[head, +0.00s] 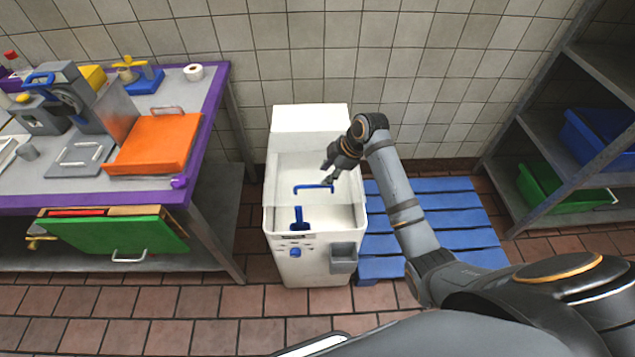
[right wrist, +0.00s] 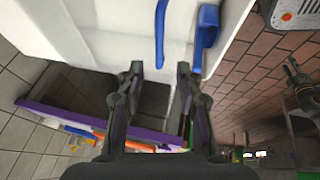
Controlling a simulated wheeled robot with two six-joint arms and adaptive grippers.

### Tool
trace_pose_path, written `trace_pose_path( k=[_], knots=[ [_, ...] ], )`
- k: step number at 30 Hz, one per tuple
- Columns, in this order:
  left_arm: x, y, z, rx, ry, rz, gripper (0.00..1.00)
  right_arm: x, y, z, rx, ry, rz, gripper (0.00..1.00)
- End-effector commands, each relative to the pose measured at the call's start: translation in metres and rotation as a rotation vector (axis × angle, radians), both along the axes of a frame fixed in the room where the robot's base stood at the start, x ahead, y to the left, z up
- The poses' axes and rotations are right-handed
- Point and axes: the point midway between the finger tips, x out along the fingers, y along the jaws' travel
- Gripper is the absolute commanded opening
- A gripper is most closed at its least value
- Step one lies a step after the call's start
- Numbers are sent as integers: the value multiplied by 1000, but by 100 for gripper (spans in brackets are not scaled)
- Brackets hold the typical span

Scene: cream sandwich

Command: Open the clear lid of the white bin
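The white bin (head: 310,118) stands on the floor against the tiled wall. Its clear lid (head: 300,172) is see-through, so its exact angle is hard to tell. A blue bar handle (head: 314,188) is on the lid; it also shows in the right wrist view (right wrist: 160,32). My right gripper (head: 329,176) is over the bin, close to the handle. In the right wrist view its two fingers (right wrist: 160,72) are apart with nothing gripped; the handle appears just past the fingertips. Contact cannot be told. My left gripper is not seen in the head view.
A blue scoop (head: 298,220) is at the bin's front, with a small grey box (head: 343,258) below right. A purple-edged table (head: 215,90) with an orange board (head: 155,145) stands left. A blue pallet (head: 440,205) lies right. A grey shelf (head: 540,125) holds crates.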

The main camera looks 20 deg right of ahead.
Motion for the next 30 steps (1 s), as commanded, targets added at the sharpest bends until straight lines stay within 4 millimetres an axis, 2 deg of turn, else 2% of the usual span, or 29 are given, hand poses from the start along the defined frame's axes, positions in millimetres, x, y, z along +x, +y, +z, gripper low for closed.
trace_pose_path(
  k=[3, 9, 14, 21, 22, 30],
  knots=[
    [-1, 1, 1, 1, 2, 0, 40, 7, 10, -24, 2, 4, 0, 36],
    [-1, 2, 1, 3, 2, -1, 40, 17, 20, -56, 2, 1, -3, 36],
    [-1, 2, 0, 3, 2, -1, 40, 21, 24, -67, 0, 1, -2, 36],
    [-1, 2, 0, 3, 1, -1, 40, 21, 24, -68, -1, 0, -2, 36],
    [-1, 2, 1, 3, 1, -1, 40, 21, 24, -68, -1, 0, -2, 34],
    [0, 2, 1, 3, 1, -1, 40, 21, 24, -68, -1, 0, -2, 0]
  ],
)
